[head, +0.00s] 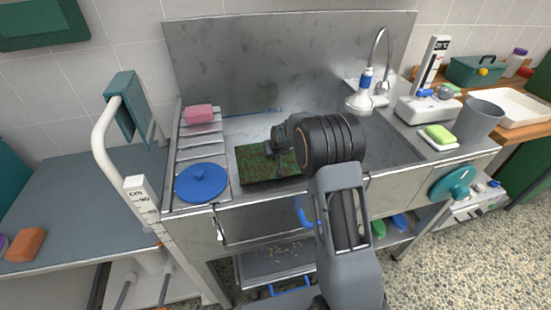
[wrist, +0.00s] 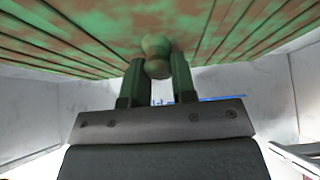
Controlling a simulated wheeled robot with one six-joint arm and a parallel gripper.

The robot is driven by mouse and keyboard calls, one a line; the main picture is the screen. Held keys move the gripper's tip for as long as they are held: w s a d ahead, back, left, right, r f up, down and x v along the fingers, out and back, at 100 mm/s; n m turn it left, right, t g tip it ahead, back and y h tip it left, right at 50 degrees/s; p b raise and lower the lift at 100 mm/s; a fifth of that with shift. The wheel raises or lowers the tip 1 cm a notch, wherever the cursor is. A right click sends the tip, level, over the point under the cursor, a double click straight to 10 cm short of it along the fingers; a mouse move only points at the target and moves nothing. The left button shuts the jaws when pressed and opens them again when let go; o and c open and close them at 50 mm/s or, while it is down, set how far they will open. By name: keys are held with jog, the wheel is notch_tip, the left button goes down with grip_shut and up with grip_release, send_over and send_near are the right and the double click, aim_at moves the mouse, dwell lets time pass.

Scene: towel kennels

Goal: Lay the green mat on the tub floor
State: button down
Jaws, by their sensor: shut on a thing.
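The green mat (head: 262,165) is a rectangular slab, mottled green and brown, seen over the front left part of the steel tub (head: 240,128). In the wrist view the underside or face of the mat (wrist: 60,35) fills the top of the picture, with grooves across it. My gripper (wrist: 156,72) is shut on a rounded green knob of the mat, between its two fingers. In the head view my gripper (head: 277,150) is at the mat's right part, and my arm hides the tub's right side. I cannot tell whether the mat touches the tub floor.
A blue round lid (head: 201,182) and a pink sponge (head: 199,114) lie on the slatted ledge left of the tub. A tap (head: 379,70) and spray bottle (head: 364,85) stand at the back right. A grey bucket (head: 480,120) stands further right.

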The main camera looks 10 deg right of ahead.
jog(key=shift+f, duration=1.25)
jog(key=shift+f, duration=0.1)
jog(key=c, duration=0.9)
grip_release()
jog(key=p+v, duration=0.1)
jog(key=v, duration=1.1)
jog(key=shift+s, duration=0.1)
